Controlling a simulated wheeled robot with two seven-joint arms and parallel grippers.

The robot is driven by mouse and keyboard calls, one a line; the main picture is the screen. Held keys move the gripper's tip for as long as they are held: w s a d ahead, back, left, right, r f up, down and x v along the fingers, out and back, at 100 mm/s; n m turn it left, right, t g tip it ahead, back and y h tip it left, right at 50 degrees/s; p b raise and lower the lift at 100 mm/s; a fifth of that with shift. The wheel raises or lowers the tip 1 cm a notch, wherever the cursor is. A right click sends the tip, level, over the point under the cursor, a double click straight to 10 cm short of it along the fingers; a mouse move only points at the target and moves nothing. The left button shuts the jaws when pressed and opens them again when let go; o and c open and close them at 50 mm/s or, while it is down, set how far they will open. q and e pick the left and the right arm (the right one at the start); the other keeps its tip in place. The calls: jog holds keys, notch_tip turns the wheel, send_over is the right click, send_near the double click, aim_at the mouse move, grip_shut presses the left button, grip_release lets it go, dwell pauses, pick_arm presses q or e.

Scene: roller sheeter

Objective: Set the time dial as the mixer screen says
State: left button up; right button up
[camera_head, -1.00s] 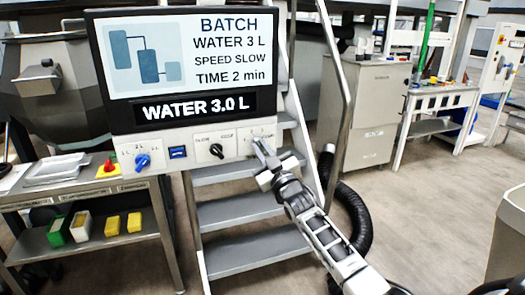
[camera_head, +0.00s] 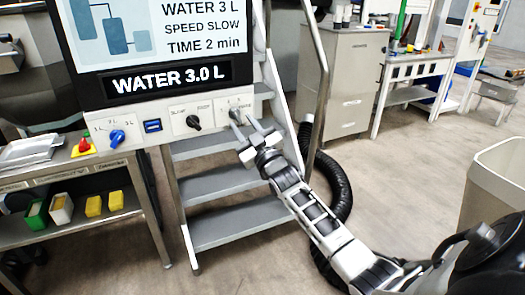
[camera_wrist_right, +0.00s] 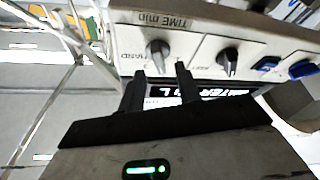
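The mixer screen (camera_head: 140,40) shows WATER 3 L, SPEED SLOW and TIME 2 min, with WATER 3.0 L on the strip below. The time dial (camera_wrist_right: 158,54) is a grey knob under the TIME min label in the right wrist view. In the head view my gripper partly covers its panel section. My right gripper (camera_head: 246,125) is at the right end of the panel. Its two fingers (camera_wrist_right: 160,72) are apart, with the knob in line with the gap between them. I cannot tell whether they touch it. My left gripper is out of view.
The black speed dial (camera_head: 193,121) and the blue water dial (camera_head: 117,138) are left of the time dial. Metal steps (camera_head: 210,186) with a handrail stand below and behind the panel. A side table (camera_head: 90,165) is at left.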

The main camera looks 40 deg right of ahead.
jog(key=b+v, duration=0.1)
jog(key=v, duration=1.2)
jog(key=shift+s, duration=0.3)
